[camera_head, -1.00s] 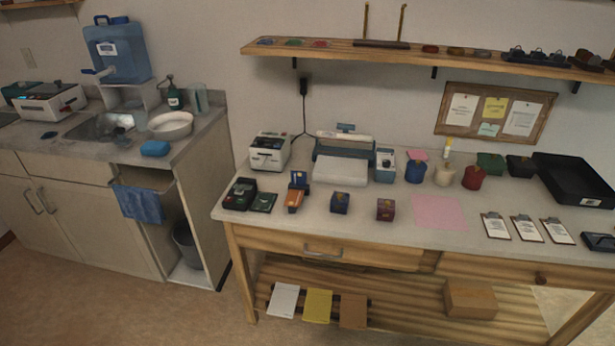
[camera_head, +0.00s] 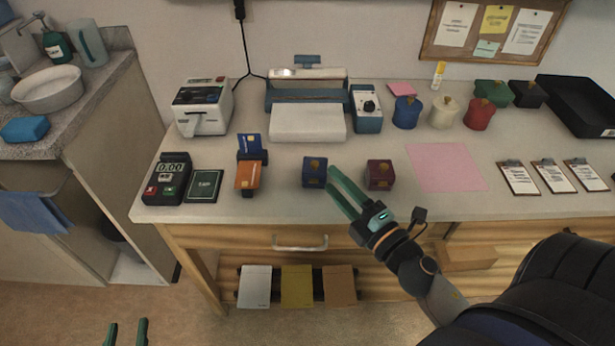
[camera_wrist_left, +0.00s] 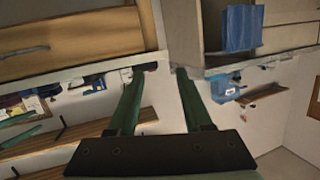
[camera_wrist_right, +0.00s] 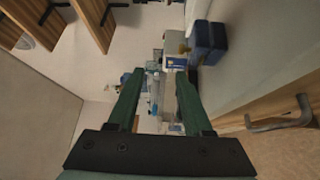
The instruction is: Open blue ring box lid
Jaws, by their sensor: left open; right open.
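The blue ring box (camera_head: 314,172) sits on the table in the head view, with a gold mark on its top; its lid looks closed. My right gripper (camera_head: 333,180) is open and empty, with its fingertips just right of the blue box. Whether they touch it is unclear. In the right wrist view the blue box (camera_wrist_right: 208,42) shows beyond and to the right of the open fingers (camera_wrist_right: 159,72). My left gripper (camera_head: 128,322) is open and empty, low at the bottom left, away from the table. Its spread fingers (camera_wrist_left: 155,72) also show in the left wrist view.
A maroon box (camera_head: 379,175) stands right of my right gripper's fingers. An orange card stand (camera_head: 248,176) and a card terminal (camera_head: 167,179) are to the left. A pink sheet (camera_head: 446,167) lies to the right. A drawer handle (camera_head: 300,245) projects from the table front.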

